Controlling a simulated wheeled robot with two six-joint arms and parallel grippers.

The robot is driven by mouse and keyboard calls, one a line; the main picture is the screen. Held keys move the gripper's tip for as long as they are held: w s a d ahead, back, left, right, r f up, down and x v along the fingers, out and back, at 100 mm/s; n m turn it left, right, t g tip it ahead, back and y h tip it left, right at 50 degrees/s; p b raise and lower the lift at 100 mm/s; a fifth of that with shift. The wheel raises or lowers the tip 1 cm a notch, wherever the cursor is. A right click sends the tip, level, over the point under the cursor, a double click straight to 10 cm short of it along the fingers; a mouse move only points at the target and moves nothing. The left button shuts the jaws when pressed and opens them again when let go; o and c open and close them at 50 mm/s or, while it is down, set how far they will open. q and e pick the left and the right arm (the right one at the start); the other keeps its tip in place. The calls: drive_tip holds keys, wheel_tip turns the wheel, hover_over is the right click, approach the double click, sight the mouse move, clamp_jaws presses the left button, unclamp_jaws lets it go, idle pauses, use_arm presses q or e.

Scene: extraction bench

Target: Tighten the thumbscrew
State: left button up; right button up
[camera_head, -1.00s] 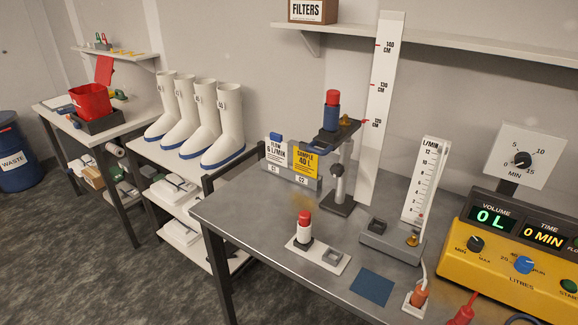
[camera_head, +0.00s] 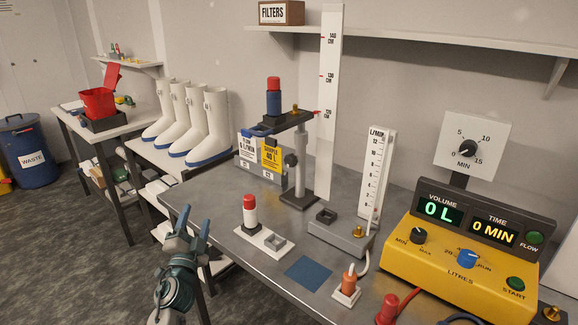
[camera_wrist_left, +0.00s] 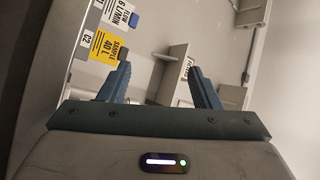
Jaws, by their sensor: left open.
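The sampler stand (camera_head: 299,180) is upright on the bench, with a dark round knob (camera_head: 290,160) on its post that looks like a thumbscrew. An arm at its top holds a blue cylinder with a red cap (camera_head: 273,97). My left gripper (camera_head: 193,222) is open and empty off the bench's left edge, well apart from the stand. In the left wrist view its spread fingers (camera_wrist_left: 160,82) show, with the yellow sample card (camera_wrist_left: 104,50) beyond them. The knob cannot be made out there. My right gripper is not in view.
A red-capped white cylinder (camera_head: 250,213) stands on a white plate on the bench (camera_head: 225,258). The flowmeter base (camera_head: 337,236) has a small brass knob (camera_head: 357,231). The yellow pump (camera_head: 450,285) fills the right. A tall ruler (camera_head: 327,120) stands behind the stand.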

use_arm(q)
drive_tip(key=w+d+r+m+g+h, duration=0.2)
drive_tip(key=w+d+r+m+h, duration=0.65)
drive_tip(key=m+h, duration=0.4)
drive_tip(key=m+g+h, duration=0.1)
drive_tip(key=m+g, duration=1)
approach(287, 161)
drive_tip(key=p+x, duration=0.1)
drive_tip(key=x, duration=0.8)
drive_tip(key=shift+w+d, duration=0.15)
drive_tip(key=shift+d, duration=0.15)
drive_tip(key=shift+w+d+f, duration=0.2)
drive_tip(key=shift+w+d, duration=0.15)
drive_tip(key=shift+d, duration=0.1)
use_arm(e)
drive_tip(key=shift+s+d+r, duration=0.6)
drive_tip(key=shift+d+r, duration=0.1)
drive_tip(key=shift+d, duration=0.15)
use_arm(q)
drive_tip(key=shift+c, duration=0.3)
drive_tip(key=c, duration=0.7)
drive_tip(key=shift+c, duration=1.1)
drive_tip(key=shift+p, duration=0.3)
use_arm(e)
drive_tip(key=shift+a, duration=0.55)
